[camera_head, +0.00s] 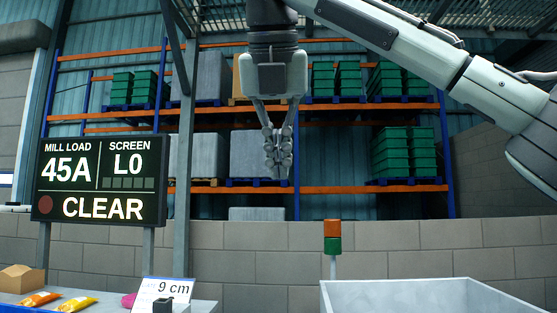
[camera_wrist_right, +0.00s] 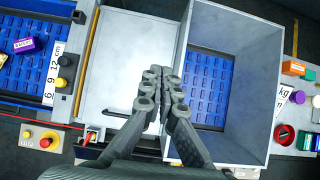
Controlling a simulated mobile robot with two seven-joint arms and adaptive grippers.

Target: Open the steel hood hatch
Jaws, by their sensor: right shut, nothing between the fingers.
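My right gripper (camera_head: 277,160) hangs pointing down in the middle of the head view, its fingers together and empty. In the right wrist view the shut fingers (camera_wrist_right: 160,88) lie over the seam between a flat pale steel panel (camera_wrist_right: 122,60) and an open grey steel box (camera_wrist_right: 261,75). The panel looks like the hood's top; I cannot tell which part is the hatch. A small red switch or latch (camera_wrist_right: 91,138) is at the panel's near left corner. The fingers hide part of the panel's right edge. My left gripper is not in view.
A blue belt (camera_wrist_right: 15,80) carries a purple packet (camera_wrist_right: 28,45) on the left. A red button (camera_wrist_right: 45,142) sits near the front left. A signal light (camera_head: 332,236) stands behind the grey bin (camera_head: 400,290). A board (camera_head: 100,180) reads CLEAR. Small items line the right side.

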